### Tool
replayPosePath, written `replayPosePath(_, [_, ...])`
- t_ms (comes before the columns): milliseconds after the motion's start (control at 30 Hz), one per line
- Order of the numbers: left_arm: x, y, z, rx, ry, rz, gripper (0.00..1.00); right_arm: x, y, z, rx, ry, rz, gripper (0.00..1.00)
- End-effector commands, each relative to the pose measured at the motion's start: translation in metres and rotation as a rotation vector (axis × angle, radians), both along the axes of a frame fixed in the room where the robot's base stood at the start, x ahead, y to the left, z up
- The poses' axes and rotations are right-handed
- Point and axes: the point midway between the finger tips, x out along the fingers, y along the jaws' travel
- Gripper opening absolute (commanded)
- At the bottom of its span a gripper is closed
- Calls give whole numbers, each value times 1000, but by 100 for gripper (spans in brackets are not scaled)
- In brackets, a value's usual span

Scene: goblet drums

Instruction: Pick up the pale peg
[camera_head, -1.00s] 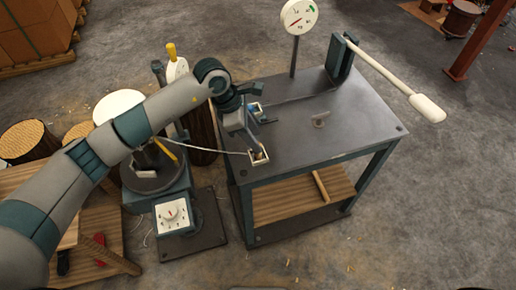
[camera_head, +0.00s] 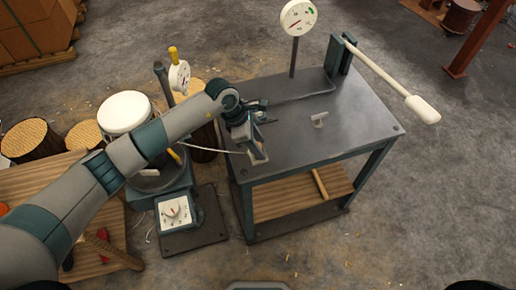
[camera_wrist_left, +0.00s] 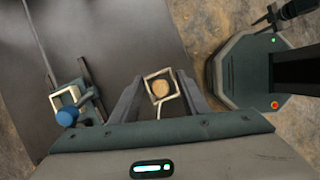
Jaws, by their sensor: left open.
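The pale peg (camera_wrist_left: 160,88) shows its round tan end inside a small square pale frame (camera_wrist_left: 148,78) in the left wrist view. My left gripper (camera_wrist_left: 159,92) is open, with one finger on each side of the frame, and nothing is visibly clamped. In the head view my left gripper (camera_head: 255,150) is over the table's near left corner and largely hides the peg there. My right gripper is not in view.
A blue knob (camera_wrist_left: 67,117) sits beside a second square frame. The dark metal table (camera_head: 350,125) carries a long white-handled lever (camera_head: 423,110), a dial gauge (camera_head: 298,17) and a small grey piece (camera_head: 319,119). A machine with a white dial (camera_head: 175,211) stands left.

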Motion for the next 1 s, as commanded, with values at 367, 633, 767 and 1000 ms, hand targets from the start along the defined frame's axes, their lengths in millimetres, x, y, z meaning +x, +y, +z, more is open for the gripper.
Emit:
replayPosePath(367, [0, 0, 0, 0, 0, 0, 42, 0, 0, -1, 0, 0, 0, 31])
replayPosePath(633, [0, 0, 0, 1, 0, 0, 0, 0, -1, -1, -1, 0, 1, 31])
replayPosePath(767, [0, 0, 0, 1, 0, 0, 0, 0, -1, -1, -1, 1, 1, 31])
replayPosePath(1000, [1, 0, 4, 1, -2, 1, 0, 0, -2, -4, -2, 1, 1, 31])
